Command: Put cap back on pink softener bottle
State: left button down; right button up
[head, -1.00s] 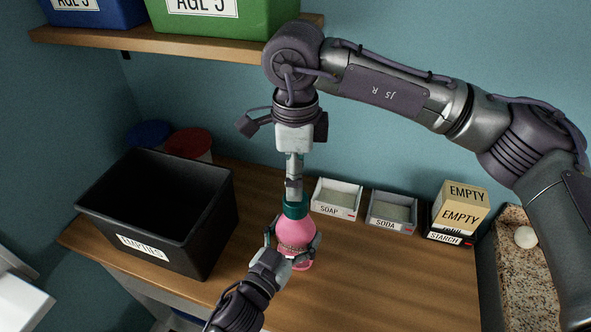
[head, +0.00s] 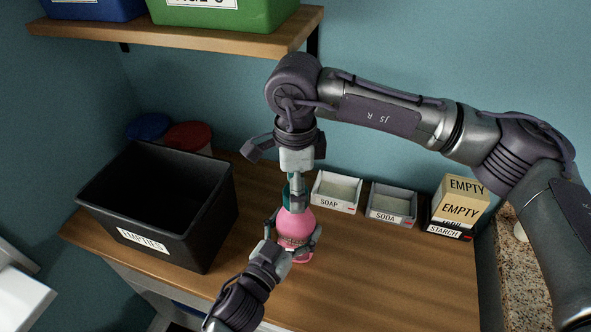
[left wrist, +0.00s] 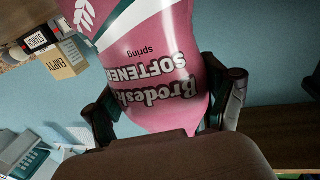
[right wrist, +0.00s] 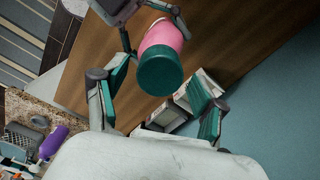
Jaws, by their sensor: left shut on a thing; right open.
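The pink softener bottle (head: 295,228) stands upright on the wooden counter. My left gripper (head: 293,238) is shut around its body; the label fills much of the left wrist view (left wrist: 155,70). The teal cap (right wrist: 161,72) sits on the bottle's top in the right wrist view; how tightly it is seated I cannot tell. My right gripper (head: 296,194) points down right over the bottle top, and its fingers partly hide the cap in the head view. In the right wrist view its fingers are spread open on either side of the cap, with gaps showing.
A black EMPTIES bin (head: 160,205) stands left of the bottle. Behind are the SOAP box (head: 333,200), SODA box (head: 390,215) and EMPTY cartons (head: 460,205). A shelf (head: 180,44) overhangs the back left. The counter's front right is clear.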

jog(key=shift+f, duration=0.95)
jog(key=c, duration=1.2)
jog(key=o, duration=1.3)
jog(key=shift+o, duration=0.2)
jog(key=shift+r, duration=0.1)
notch_tip(320, 180, up, 12)
